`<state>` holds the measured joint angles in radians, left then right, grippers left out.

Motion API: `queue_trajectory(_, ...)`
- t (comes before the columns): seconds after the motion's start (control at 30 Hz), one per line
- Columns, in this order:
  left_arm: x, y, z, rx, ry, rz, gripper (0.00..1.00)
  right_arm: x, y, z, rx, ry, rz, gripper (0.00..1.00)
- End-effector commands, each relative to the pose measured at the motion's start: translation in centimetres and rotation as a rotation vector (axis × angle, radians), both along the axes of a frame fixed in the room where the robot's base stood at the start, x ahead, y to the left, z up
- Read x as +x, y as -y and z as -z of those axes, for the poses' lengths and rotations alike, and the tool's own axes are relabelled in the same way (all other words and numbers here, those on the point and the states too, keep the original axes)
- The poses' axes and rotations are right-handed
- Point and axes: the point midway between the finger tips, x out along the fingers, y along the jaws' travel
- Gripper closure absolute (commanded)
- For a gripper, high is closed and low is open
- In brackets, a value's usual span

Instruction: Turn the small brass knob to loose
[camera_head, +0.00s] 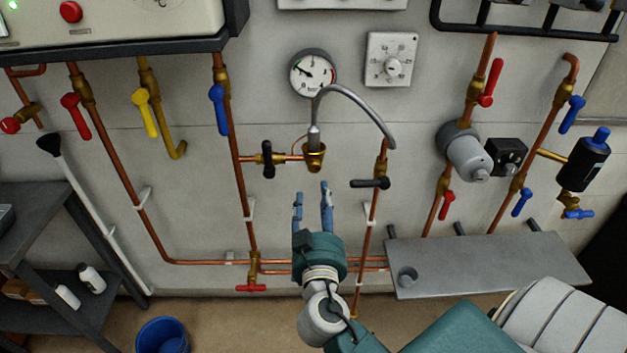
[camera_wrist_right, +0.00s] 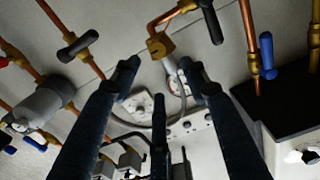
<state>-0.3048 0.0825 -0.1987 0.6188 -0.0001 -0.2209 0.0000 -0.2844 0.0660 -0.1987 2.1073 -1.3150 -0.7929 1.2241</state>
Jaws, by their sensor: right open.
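A small brass fitting (camera_head: 314,157) sits at the end of a short copper branch pipe, under the grey hose. I cannot make out a separate knob on it. A brass block in the right wrist view (camera_wrist_right: 160,45) looks like the same fitting, just beyond the fingertips. My right gripper (camera_head: 312,192) points up the wall, a little below the fitting in the head picture. No contact with the fitting shows. My left gripper is out of view.
A black lever (camera_head: 268,159) is left of the fitting and another black lever (camera_head: 371,183) is to its right. The grey hose (camera_head: 362,103) arches above. A round gauge (camera_head: 312,72) and a dial plate (camera_head: 391,60) are higher. A grey shelf (camera_head: 490,262) juts out at lower right.

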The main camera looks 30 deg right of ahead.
Motion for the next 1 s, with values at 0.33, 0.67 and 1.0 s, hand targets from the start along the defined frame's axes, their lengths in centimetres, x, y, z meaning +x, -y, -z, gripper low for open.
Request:
queue_trajectory(0.33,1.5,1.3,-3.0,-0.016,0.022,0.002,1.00,4.9,3.0,-0.7,-0.005,0.002,0.000,0.55)
queue_trajectory(0.67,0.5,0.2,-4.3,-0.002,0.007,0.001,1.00,8.6,5.3,-0.3,-0.002,0.000,-0.001,0.55)
queue_trajectory(1.0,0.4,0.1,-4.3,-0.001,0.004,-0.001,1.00,9.0,5.5,-0.1,0.000,0.000,-0.001,0.55)
